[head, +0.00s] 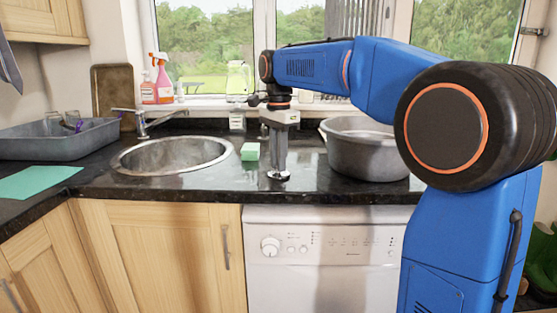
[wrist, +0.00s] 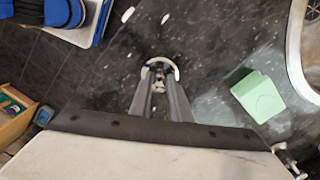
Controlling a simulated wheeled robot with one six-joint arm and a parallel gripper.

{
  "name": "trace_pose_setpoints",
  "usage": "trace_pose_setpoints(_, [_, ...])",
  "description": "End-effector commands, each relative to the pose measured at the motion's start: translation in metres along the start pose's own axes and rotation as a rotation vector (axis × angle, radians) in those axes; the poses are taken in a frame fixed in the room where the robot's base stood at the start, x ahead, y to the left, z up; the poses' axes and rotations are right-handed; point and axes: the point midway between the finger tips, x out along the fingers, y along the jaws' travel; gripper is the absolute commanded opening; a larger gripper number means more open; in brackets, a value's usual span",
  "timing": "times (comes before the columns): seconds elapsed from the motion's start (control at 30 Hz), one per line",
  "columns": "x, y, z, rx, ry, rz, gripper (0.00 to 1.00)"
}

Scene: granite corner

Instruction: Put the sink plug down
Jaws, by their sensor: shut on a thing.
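The sink plug (head: 279,175) is a small silvery disc at the tips of my gripper (head: 279,168), low over the dark granite worktop in the head view. My gripper points straight down and is shut on the plug. In the wrist view the plug (wrist: 160,72) shows as a pale round rim around the ends of the two fingers (wrist: 160,88). I cannot tell whether its underside touches the worktop (head: 225,186). The fingers hide part of its top.
A green sponge (head: 250,151) lies just left of my gripper. The round metal sink (head: 172,155) is further left. A large grey basin (head: 365,150) stands close on the right. The worktop's front edge is near, above the white dishwasher (head: 325,255).

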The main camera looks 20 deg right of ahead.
Motion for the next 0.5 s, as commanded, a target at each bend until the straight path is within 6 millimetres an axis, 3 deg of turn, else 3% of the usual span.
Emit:
trace_pose_setpoints(0.1, [0.0026, 0.0000, 0.0000, 0.000, 0.000, 0.000, 0.00])
trace_pose_setpoints(0.13, [0.0025, 0.0000, 0.0000, 0.000, 0.000, 0.000, 0.21])
trace_pose_setpoints(0.2, [0.0023, -0.0001, 0.0000, 0.000, 0.000, 0.000, 0.35])
trace_pose_setpoints(0.5, [0.0015, -0.0001, 0.0000, 0.000, 0.000, 0.000, 0.35])
